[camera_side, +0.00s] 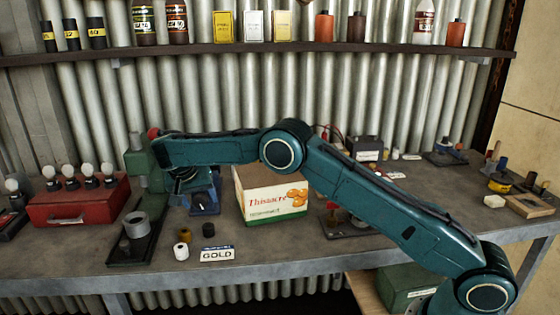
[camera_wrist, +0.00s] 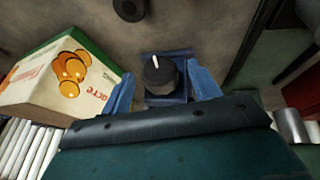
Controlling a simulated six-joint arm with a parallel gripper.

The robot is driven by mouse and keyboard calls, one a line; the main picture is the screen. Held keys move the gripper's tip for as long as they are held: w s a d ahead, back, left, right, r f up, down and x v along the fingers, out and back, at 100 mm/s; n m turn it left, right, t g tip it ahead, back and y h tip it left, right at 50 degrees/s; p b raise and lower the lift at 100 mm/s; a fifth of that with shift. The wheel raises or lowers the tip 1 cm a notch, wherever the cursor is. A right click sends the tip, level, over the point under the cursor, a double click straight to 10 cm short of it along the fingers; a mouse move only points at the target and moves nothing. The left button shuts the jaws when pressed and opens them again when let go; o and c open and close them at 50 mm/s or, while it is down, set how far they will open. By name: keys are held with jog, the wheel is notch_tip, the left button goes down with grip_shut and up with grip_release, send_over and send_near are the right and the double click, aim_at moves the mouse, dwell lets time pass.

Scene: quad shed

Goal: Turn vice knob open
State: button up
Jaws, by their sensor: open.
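The vice knob (camera_wrist: 158,76) is a dark round knob with a white line on its top, near the middle of the wrist view. It sits on the blue vice (camera_wrist: 168,100), which also shows in the side view (camera_side: 206,203), partly hidden under my wrist. My gripper (camera_wrist: 162,82) is open, with one blue finger to the left of the knob and one to the right. Gaps show between the fingers and the knob. In the side view my gripper (camera_side: 188,186) is mostly hidden by the arm and points down at the vice.
A Thisacre carton (camera_side: 270,207) stands close beside the vice, under my arm. A green press with a dark base (camera_side: 135,245) stands on the other side. A GOLD sign (camera_side: 217,254) and small black and white cylinders are in front. A red box (camera_side: 80,202) is further left.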

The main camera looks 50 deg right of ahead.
jog(key=shift+v, duration=2.45)
jog(key=s+a, duration=0.1)
jog(key=a, duration=0.2)
jog(key=s+a, duration=0.2)
jog(key=a, duration=0.2)
jog(key=s+a, duration=0.2)
jog(key=a, duration=0.2)
jog(key=w+d+r+t, duration=0.1)
jog(key=w+d+r, duration=0.1)
jog(key=d+r, duration=0.3)
jog(key=t+y, duration=0.1)
jog(key=y, duration=0.1)
send_near(198, 197)
jog(key=d+v, duration=0.1)
jog(key=v, duration=0.2)
jog(key=shift+s+d+r+m, duration=0.15)
jog(key=shift+s+m, duration=0.15)
jog(key=shift+m, duration=0.1)
jog(key=x, duration=1.3)
jog(key=shift+w+f, duration=0.35)
